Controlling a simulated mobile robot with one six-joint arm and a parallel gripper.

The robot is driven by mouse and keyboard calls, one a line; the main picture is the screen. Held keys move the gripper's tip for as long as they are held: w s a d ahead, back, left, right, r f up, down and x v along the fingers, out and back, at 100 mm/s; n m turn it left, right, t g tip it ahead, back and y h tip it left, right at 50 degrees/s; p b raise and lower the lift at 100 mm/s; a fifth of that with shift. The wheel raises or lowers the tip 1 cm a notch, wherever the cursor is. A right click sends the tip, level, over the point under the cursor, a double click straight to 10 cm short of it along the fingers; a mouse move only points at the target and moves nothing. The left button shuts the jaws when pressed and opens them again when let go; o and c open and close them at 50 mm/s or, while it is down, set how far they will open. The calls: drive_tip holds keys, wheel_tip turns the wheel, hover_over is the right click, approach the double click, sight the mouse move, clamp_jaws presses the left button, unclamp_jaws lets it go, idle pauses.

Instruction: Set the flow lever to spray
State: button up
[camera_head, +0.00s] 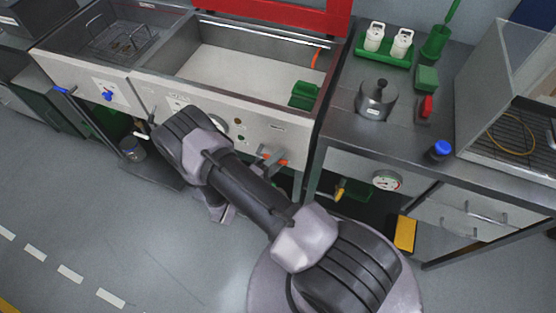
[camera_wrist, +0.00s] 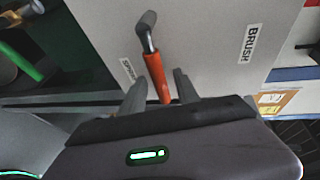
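The flow lever (camera_wrist: 154,72) has an orange handle and a dark grey bent pivot end on a pale panel. In the wrist view its handle points down, just right of the partly hidden SPRAY label (camera_wrist: 128,70) and well left of the BRUSH label (camera_wrist: 250,43). My gripper (camera_wrist: 161,75) is open, with one finger on each side of the handle. The left finger looks very close to it and a gap shows on the right; contact cannot be told. In the head view I cannot make out my fingertips, hidden by my arm.
A side bench (camera_head: 345,137) holds a steel pot (camera_head: 377,100) and a green tray (camera_head: 384,52). The floor at left is clear.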

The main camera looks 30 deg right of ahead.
drive_tip(key=p+v, duration=0.3)
drive_tip(key=v, duration=1.4)
drive_tip(key=shift+s+a, duration=0.15)
drive_tip(key=shift+r, duration=0.1)
drive_tip(key=s+r+n+y+b, duration=0.1)
drive_tip(key=s+r+n+y, duration=0.2)
drive_tip(key=r+n, duration=0.6)
drive_tip(key=s+r+n+y+b, duration=0.1)
drive_tip(key=s+r+n+y, duration=0.3)
drive_tip(key=r+n+y, duration=0.4)
drive_tip(key=s+r+n+y+b, duration=0.1)
drive_tip(key=s+r+n+y, duration=0.2)
drive_tip(key=r, duration=1.6)
drive_tip(key=n+y, duration=0.3)
drive_tip(key=n, duration=0.4)
drive_tip(key=shift+s+a+t, duration=0.25)
drive_tip(key=shift+s+t, duration=0.05)
drive_tip(key=shift+s, duration=0.1)
